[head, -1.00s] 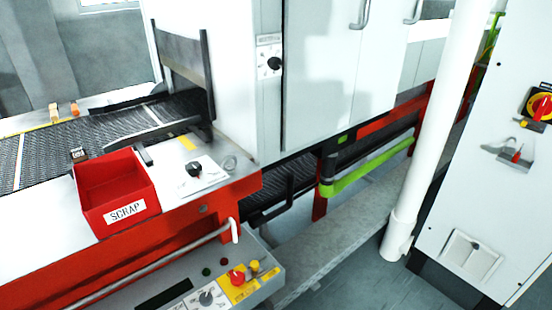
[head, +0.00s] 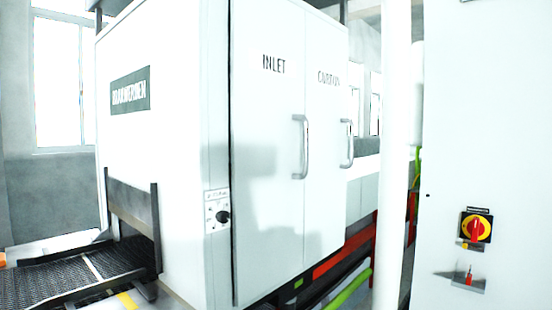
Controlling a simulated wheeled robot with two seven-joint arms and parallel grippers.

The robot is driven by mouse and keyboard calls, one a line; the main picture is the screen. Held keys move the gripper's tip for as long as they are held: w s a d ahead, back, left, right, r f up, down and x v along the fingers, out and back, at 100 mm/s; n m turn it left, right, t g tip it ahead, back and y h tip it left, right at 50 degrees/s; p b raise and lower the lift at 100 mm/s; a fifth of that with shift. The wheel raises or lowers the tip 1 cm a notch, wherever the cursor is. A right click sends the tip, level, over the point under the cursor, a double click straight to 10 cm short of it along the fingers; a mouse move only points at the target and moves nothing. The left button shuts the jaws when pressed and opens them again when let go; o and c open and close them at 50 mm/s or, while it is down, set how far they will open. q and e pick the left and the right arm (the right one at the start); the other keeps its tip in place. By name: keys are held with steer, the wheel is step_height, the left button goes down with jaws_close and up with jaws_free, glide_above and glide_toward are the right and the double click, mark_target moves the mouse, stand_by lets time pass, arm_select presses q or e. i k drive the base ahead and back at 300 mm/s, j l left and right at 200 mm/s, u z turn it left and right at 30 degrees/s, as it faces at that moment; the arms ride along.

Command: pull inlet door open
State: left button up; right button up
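The inlet door (head: 266,170) is a tall white panel marked "INLET" on the front of the large white machine. It looks shut, flush with the panel beside it. Its grey vertical bar handle (head: 300,147) is at the door's right edge. Neither of my grippers shows in the head view, so nothing is seen touching the door or handle.
A second white door (head: 326,120) with its own handle (head: 347,145) is right of the inlet door. A white pipe (head: 391,150) and a cabinet with a red-yellow switch (head: 476,228) stand at right. The mesh belt (head: 60,284) enters at lower left.

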mark_target(270, 125)
steer(key=i+l, duration=0.9)
